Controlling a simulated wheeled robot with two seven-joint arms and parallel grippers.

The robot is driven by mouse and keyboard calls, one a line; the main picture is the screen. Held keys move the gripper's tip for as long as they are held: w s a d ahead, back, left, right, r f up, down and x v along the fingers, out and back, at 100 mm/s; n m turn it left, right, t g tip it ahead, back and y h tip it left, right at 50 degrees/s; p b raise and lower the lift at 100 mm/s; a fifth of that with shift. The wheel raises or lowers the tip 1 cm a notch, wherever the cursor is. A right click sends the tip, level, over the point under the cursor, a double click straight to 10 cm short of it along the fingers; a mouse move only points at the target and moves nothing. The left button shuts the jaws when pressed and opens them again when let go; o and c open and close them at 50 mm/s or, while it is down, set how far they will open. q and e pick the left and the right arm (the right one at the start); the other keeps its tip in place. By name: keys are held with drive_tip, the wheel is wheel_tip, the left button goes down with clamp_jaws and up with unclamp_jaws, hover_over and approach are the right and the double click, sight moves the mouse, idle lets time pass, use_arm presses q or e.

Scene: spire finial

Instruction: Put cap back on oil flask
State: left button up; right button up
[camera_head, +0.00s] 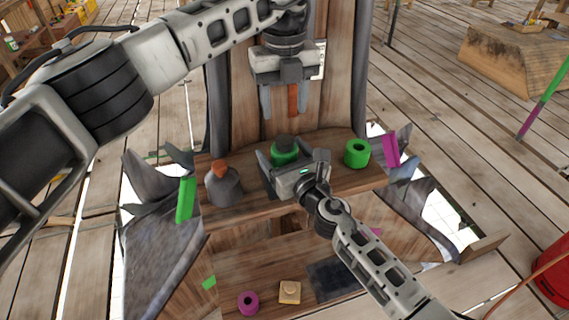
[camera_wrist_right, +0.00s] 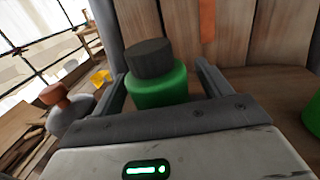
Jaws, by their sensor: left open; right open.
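A green flask (camera_head: 284,158) stands on the wooden shelf, with a dark cap (camera_head: 285,142) on its top. In the right wrist view the green flask (camera_wrist_right: 160,90) is between the fingers, and the dark cap (camera_wrist_right: 149,58) sits on it; whether it is fully seated I cannot tell. My right gripper (camera_head: 287,158) is open around the flask, with gaps visible beside it. My left gripper (camera_head: 286,113) is open and empty, pointing down above the cap.
A grey conical flask (camera_head: 223,188) with an orange-brown top stands left of the green flask. An orange-brown strip (camera_head: 293,100) is on the upright boards behind. A lower shelf holds a purple ring (camera_head: 248,302) and a tan block (camera_head: 290,291).

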sight(285, 139)
drive_tip(key=shift+w+a, duration=0.35)
drive_tip(key=shift+w, duration=0.15)
clamp_jaws()
use_arm(q)
drive_tip(key=shift+f, duration=4)
